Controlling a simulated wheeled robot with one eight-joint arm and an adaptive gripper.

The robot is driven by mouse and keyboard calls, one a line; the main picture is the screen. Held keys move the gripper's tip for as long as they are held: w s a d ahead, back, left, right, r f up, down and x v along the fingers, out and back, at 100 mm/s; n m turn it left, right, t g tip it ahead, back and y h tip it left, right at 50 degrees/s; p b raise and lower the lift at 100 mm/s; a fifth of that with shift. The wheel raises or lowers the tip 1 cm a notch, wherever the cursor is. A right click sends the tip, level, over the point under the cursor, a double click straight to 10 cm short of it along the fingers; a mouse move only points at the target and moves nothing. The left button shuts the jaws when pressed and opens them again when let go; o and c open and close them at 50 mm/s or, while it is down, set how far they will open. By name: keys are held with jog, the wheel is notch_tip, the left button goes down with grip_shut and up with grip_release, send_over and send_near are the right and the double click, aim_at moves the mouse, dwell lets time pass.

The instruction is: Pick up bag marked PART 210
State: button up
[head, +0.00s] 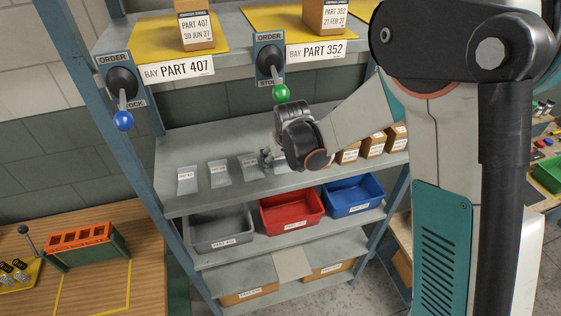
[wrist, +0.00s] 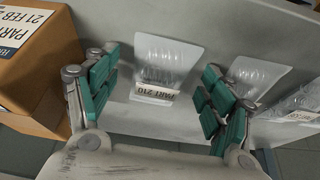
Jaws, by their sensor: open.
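A clear plastic bag with a white label reading PART 210 (wrist: 168,62) lies on the grey shelf in the wrist view. It holds small coiled parts that look like springs. My gripper (wrist: 160,72) is open, with one teal-padded finger on each side of the bag and gaps to both. In the head view my gripper (head: 267,158) is low over the middle shelf, at the right end of a row of bags. It hides or mostly hides the PART 210 bag there.
Similar bags (wrist: 257,78) lie to the right in the wrist view, one close beside the right finger. A cardboard box (wrist: 42,62) stands close to the left finger. In the head view, grey, red (head: 291,208) and blue bins sit below the shelf.

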jog(key=c, duration=1.2)
jog(key=shift+r, duration=0.1)
jog(key=shift+c, duration=0.2)
